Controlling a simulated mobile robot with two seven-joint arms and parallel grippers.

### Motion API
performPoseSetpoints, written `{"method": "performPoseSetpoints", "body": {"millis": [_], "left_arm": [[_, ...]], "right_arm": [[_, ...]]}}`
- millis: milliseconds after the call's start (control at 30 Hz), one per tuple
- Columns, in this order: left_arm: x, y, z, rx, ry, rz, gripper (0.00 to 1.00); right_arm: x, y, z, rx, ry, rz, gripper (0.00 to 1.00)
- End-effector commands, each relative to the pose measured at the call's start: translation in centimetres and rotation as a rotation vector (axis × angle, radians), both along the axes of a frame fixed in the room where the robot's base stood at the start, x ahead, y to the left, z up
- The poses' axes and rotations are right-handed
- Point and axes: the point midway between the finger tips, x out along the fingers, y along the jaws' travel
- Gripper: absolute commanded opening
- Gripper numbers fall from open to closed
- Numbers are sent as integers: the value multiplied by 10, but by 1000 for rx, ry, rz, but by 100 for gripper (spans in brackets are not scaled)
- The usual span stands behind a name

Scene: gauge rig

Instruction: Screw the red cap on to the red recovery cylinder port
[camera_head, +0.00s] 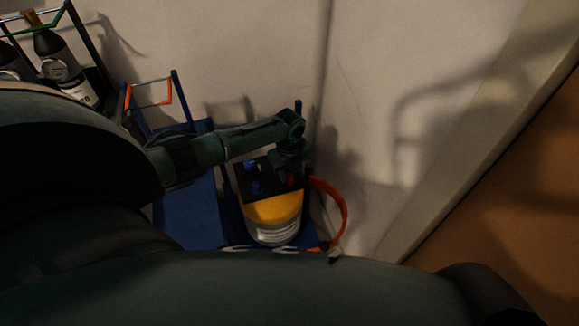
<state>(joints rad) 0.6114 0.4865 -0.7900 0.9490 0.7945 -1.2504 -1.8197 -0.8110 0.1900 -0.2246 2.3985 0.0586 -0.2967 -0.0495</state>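The recovery cylinder (273,212), with a yellow shoulder and a whitish labelled body, stands in a blue frame near the middle of the head view. On its dark top there is a blue fitting (251,166) at the left. A small red part (291,181) shows at the right of the top; I cannot tell whether it is the red cap or the red port. My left gripper (289,170) points down right over this red part. Its fingers are dark and small, so I cannot tell whether they are open or hold anything. My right gripper is not in view.
An orange-red hose (339,205) loops out to the right of the cylinder. A blue platform (190,212) lies to its left, with an orange-barred frame (150,95) behind. Dark bottles (62,70) stand in a rack at upper left. My own dark body hides the lower picture.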

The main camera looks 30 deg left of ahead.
Motion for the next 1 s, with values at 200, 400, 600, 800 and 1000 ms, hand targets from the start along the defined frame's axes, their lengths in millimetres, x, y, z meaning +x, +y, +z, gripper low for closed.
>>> {"method": "performPoseSetpoints", "body": {"millis": [200, 400, 600, 800, 1000], "left_arm": [[-1, -1, 2, -1, 3, 283, 31], [-1, 0, 1, -1, 2, 435, 31], [-1, -1, 2, -1, 3, 710, 31], [0, 0, 0, -1, 0, 824, 31], [0, 0, -1, -1, 0, 821, 25]], "right_arm": [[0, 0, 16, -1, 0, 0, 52], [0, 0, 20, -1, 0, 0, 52], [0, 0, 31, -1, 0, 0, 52], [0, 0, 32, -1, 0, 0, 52], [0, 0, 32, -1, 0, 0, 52]]}}
